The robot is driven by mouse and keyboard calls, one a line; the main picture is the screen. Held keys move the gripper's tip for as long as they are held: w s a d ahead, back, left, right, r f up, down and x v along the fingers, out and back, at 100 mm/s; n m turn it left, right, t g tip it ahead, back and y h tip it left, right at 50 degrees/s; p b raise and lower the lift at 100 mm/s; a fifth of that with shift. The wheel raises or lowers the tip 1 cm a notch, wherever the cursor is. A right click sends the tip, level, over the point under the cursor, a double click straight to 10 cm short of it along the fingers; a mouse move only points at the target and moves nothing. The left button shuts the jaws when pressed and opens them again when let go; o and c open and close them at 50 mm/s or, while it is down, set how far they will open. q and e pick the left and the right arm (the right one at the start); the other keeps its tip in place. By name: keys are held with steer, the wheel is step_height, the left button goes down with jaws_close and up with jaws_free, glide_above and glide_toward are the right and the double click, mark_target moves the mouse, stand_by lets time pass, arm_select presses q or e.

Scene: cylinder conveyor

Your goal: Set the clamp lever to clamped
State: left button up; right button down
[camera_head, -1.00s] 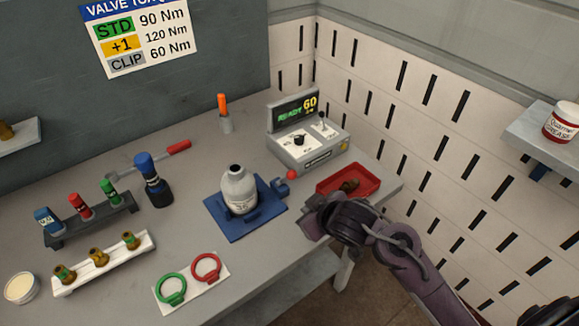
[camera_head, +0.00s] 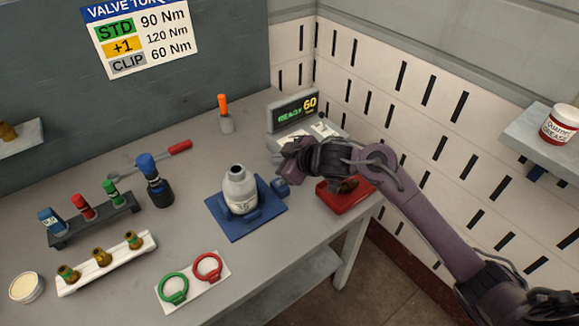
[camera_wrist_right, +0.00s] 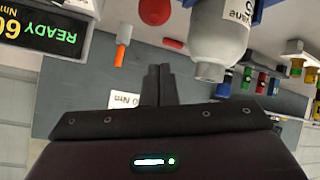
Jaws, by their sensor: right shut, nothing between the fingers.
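The blue clamp fixture (camera_head: 240,220) holds a grey-white bottle (camera_head: 240,185) upright on the bench. The clamp's blue lever mount (camera_head: 281,187) is at the fixture's right side. The lever's red knob is hidden behind my gripper in the head view; a red ball that looks like it (camera_wrist_right: 155,12) shows at the top of the right wrist view. My right gripper (camera_head: 282,167) is just above and beside the lever mount, and I cannot tell whether it touches the lever. Its fingers (camera_wrist_right: 157,85) are shut and empty. My left gripper is not in view.
A torque controller (camera_head: 293,113) reading READY 60 stands behind my right gripper. A red tray (camera_head: 343,200) lies partly under my right arm. Green (camera_head: 173,291) and red (camera_head: 208,268) rings lie in front; socket racks (camera_head: 93,218) are at left.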

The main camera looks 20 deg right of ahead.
steer(key=d+f, duration=0.1)
steer(key=s+d+f+p, duration=0.1)
steer(key=shift+s+d+f+p, duration=0.2)
steer(key=shift+s+f+p, duration=0.05)
steer(key=shift+f+p, duration=0.1)
steer(key=shift+w+a, duration=0.15)
steer(key=shift+f, duration=0.15)
